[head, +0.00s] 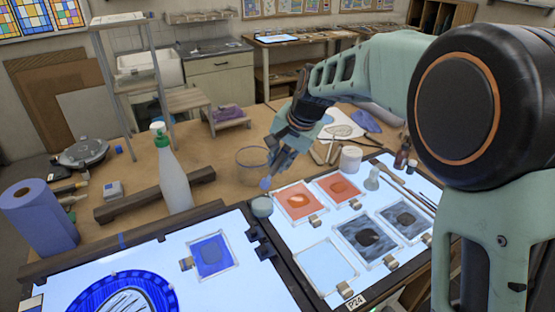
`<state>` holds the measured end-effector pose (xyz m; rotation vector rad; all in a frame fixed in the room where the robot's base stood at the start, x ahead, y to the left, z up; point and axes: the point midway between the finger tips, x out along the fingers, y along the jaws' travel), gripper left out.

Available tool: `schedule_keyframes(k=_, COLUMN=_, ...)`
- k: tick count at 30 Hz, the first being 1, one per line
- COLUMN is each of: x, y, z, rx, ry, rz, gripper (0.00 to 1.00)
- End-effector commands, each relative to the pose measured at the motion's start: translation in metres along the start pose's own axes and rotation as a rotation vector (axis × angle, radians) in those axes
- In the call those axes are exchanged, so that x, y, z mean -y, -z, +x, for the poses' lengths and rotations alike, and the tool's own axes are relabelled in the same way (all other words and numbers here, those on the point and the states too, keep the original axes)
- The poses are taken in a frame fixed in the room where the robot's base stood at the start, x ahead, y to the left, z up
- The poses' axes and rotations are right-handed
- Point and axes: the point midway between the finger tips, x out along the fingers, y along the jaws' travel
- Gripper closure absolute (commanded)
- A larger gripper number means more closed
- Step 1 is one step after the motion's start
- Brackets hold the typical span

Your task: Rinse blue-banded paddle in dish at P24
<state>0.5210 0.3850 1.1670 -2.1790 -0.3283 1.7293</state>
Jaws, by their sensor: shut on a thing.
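My gripper (279,160) is shut on the paddle and points down over the back left corner of the right-hand light panel. The paddle's blue end (266,183) shows just below the fingers; the rest of it is mostly hidden by them, and I cannot make out a band. A small round pale dish (262,207) sits just below the blue end, at the panel's corner; the two look apart. A clear glass vessel (251,162) stands behind, to the left of the gripper. The P24 label (357,302) is on the right-hand panel's front edge.
The right-hand panel holds orange tiles (300,201), dark grey tiles (366,238) and a clear tile (326,265). A blue tile (211,256) lies on the left panel. A white jar (350,159) is at right.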

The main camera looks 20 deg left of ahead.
Motion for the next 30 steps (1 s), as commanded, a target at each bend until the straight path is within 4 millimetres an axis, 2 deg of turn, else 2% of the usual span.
schedule_keyframes(k=10, x=-0.018, y=-0.009, z=0.04, rx=0.001, ry=-0.001, rz=0.0, gripper=1.0)
schedule_keyframes(k=16, x=-0.016, y=-0.018, z=0.058, rx=0.0, ry=0.001, rz=-0.001, gripper=1.0)
schedule_keyframes(k=21, x=-0.015, y=-0.021, z=0.065, rx=0.0, ry=0.0, rz=0.0, gripper=1.0)
schedule_keyframes(k=30, x=-0.015, y=-0.021, z=0.065, rx=0.0, ry=0.0, rz=0.0, gripper=1.0)
